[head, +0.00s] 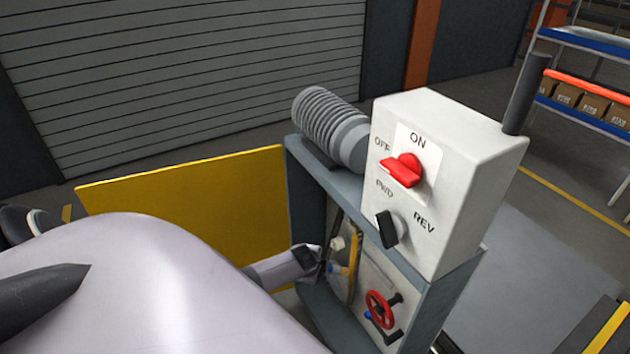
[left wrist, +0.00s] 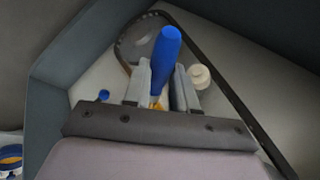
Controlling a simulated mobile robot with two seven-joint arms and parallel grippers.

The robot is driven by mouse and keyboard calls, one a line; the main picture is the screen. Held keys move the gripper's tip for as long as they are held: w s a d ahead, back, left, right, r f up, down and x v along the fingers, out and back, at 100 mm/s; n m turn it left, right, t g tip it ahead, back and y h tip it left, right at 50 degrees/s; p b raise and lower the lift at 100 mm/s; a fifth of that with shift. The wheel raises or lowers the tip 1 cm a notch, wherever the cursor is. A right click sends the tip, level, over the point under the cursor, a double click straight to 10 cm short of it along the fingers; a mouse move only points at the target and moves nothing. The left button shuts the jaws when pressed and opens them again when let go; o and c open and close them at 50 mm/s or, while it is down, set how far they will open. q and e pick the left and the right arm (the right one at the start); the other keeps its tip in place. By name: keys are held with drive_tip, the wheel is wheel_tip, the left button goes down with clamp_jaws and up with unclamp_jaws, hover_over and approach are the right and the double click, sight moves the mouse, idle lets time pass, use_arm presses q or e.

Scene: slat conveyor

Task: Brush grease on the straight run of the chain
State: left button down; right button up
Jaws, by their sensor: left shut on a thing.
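My left gripper (head: 322,264) reaches into the open side of the drive housing (head: 312,190). In the left wrist view its two fingers (left wrist: 160,90) are shut on a brush with a blue handle (left wrist: 165,55). A yellowish part shows between the fingers; the bristles are hidden. The dark chain (left wrist: 215,65) runs as a long straight line beside the brush and curves round at the far end. I cannot tell whether the brush touches it. In the head view the brush and chain are mostly hidden by my arm and the housing frame. My right gripper is not in view.
A yellow panel (head: 205,205) stands left of the housing. A white control box (head: 455,165) with a red switch (head: 403,170) and black selector (head: 390,229) sits on top, beside a ribbed motor (head: 330,120). A red handwheel (head: 380,308) is lower on the housing. A cream knob (left wrist: 200,77) is near the fingers.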

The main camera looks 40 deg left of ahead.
use_arm(q)
wheel_tip(320, 180, down, 16)
drive_tip(key=b, duration=1.4)
drive_tip(key=shift+r, duration=0.15)
idle(0.4)
drive_tip(key=shift+s+a+p, duration=0.3)
drive_tip(key=shift+s+p, duration=0.35)
drive_tip(key=shift+s, duration=0.3)
drive_tip(key=shift+s+a+p, duration=0.25)
drive_tip(key=shift+s+p, duration=0.35)
drive_tip(key=shift+s, duration=0.35)
drive_tip(key=shift+s+a+p, duration=0.3)
drive_tip(key=shift+s+p, duration=0.35)
drive_tip(key=shift+s, duration=0.3)
